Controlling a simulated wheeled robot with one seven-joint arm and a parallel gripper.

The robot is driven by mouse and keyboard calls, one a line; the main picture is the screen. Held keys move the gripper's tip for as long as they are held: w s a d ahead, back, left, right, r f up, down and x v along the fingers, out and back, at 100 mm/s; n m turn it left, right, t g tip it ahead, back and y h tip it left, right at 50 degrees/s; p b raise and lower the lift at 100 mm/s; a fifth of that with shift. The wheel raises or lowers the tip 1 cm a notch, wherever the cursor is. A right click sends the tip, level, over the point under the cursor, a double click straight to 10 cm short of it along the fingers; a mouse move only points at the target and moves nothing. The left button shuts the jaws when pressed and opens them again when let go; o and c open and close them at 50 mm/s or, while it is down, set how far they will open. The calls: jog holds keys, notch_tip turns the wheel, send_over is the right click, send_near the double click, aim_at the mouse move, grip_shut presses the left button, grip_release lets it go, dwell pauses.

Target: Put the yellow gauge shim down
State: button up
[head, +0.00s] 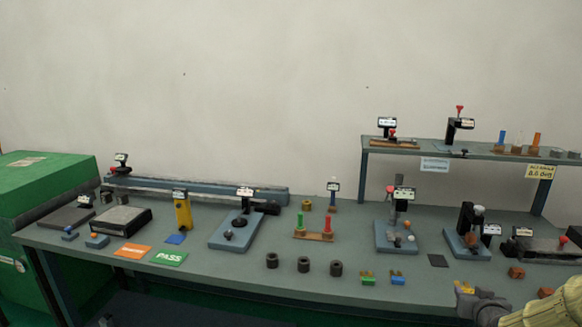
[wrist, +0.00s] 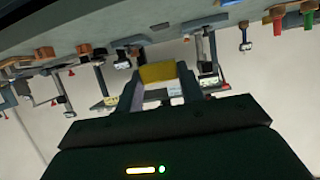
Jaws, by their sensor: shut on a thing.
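The yellow gauge shim (wrist: 158,72) is a small yellow block between the two fingertips of my gripper (wrist: 159,88) in the wrist view. The fingers are closed on its two sides. In the head view my gripper (head: 472,294) is at the lower right, in front of the bench, with a small bit of yellow showing at its tip. Whether the shim touches anything else cannot be told.
The grey bench (head: 330,228) carries blue-based fixtures, black rings (head: 304,265), a dark square pad (head: 438,261), green and blue blocks (head: 397,279) and an orange-brown block (head: 516,273). A raised shelf (head: 480,153) stands at the back right. Orange and green PASS (head: 168,258) cards lie left.

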jog(key=a+f+n+y, duration=0.1)
jog(key=a+f, duration=0.6)
jog(key=a, duration=0.4)
jog(key=a+f+n+y, duration=0.1)
jog(key=a+f, duration=0.6)
jog(key=a, duration=0.4)
jog(key=a+f+n+y, duration=0.1)
jog(key=a+f+y, duration=0.1)
jog(key=a+f, duration=0.6)
jog(key=a, duration=0.3)
jog(key=shift+s+a+t, duration=0.15)
jog(key=shift+s+t, duration=0.15)
jog(key=shift+s, duration=0.05)
notch_tip(320, 180, up, 7)
jog(key=p, duration=0.7)
jog(key=shift+r, duration=0.15)
jog(key=s+f, duration=0.4)
jog(key=f, duration=0.1)
jog(key=shift+s+f, duration=0.2)
jog(key=shift+f, duration=0.1)
